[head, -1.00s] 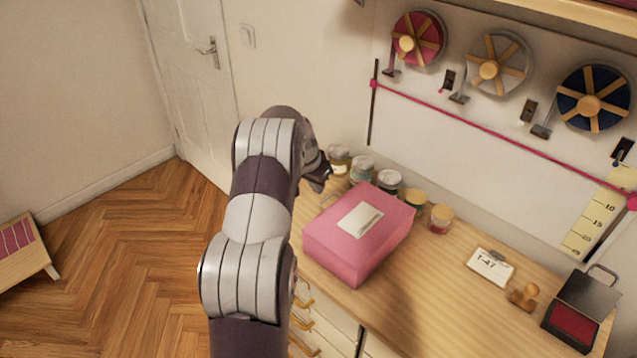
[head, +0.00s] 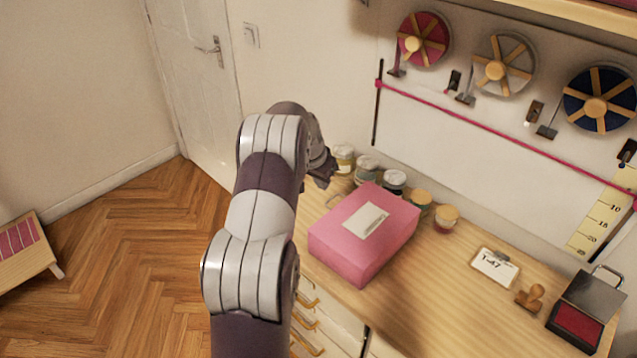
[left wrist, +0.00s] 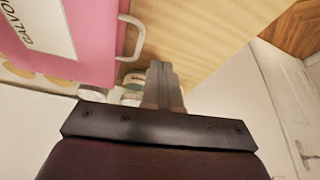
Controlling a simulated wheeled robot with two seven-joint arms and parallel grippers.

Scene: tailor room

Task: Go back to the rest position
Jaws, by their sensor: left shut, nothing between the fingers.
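My left arm comes up from the bottom of the head view, and its gripper (head: 322,168) is above the left end of the wooden counter (head: 430,290). In the left wrist view the two fingers (left wrist: 162,80) are together, with nothing between them. A pink box (head: 365,235) with a white label lies on the counter to the right of the gripper, apart from it. The pink box (left wrist: 95,30) also shows at the upper left of the left wrist view, with a pale handle beside it. My right gripper is in neither view.
Several lidded jars (head: 394,182) stand along the wall behind the box. A tag card (head: 494,266), a wooden stamp (head: 530,297) and an open ink pad (head: 578,325) lie at the right. Ribbon reels (head: 504,64) hang on the wall. The floor (head: 120,260) at left is mostly clear.

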